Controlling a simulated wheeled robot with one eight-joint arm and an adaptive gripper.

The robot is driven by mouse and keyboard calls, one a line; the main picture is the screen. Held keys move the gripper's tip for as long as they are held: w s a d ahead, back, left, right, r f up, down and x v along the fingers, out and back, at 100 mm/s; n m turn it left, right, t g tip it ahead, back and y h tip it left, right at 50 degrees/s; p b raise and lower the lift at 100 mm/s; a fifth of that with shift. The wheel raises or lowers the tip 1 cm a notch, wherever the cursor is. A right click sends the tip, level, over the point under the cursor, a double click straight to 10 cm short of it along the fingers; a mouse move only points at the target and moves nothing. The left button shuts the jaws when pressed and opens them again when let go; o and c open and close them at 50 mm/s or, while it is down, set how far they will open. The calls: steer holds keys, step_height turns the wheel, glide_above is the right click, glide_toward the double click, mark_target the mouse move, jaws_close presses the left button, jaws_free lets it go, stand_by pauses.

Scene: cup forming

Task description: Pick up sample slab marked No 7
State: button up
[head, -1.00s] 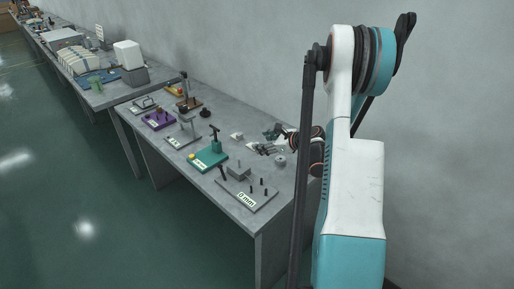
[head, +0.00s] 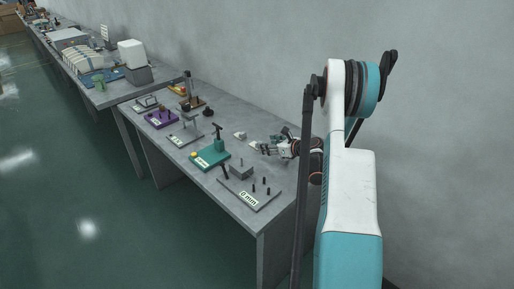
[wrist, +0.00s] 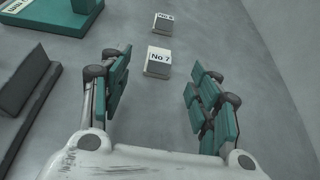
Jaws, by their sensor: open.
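The sample slab marked No 7 (wrist: 158,62) is a small grey block with a white label, lying on the grey table in the wrist view. It lies ahead of my gripper (wrist: 158,72), roughly between the two teal-padded fingers, with clear space on each side. My gripper is open and empty. In the head view my gripper (head: 268,148) is low over the table near the wall side. A small pale block (head: 239,135) lies just beyond it; its label cannot be read there.
A second labelled slab (wrist: 163,22) lies beyond No 7; its number is unclear. A teal fixture (head: 209,158) and a grey plate with black pegs (head: 249,190) stand on the near side. The wall (head: 400,60) runs close behind the table (head: 266,222).

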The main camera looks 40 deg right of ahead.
steer(key=b+x, duration=0.1)
steer(key=x, duration=0.1)
steer(key=b+x, duration=0.1)
steer(key=x, duration=0.1)
steer(key=shift+w+f, duration=0.1)
steer(key=shift+f, duration=0.3)
steer(key=shift+w, duration=0.3)
steer(key=c, duration=1)
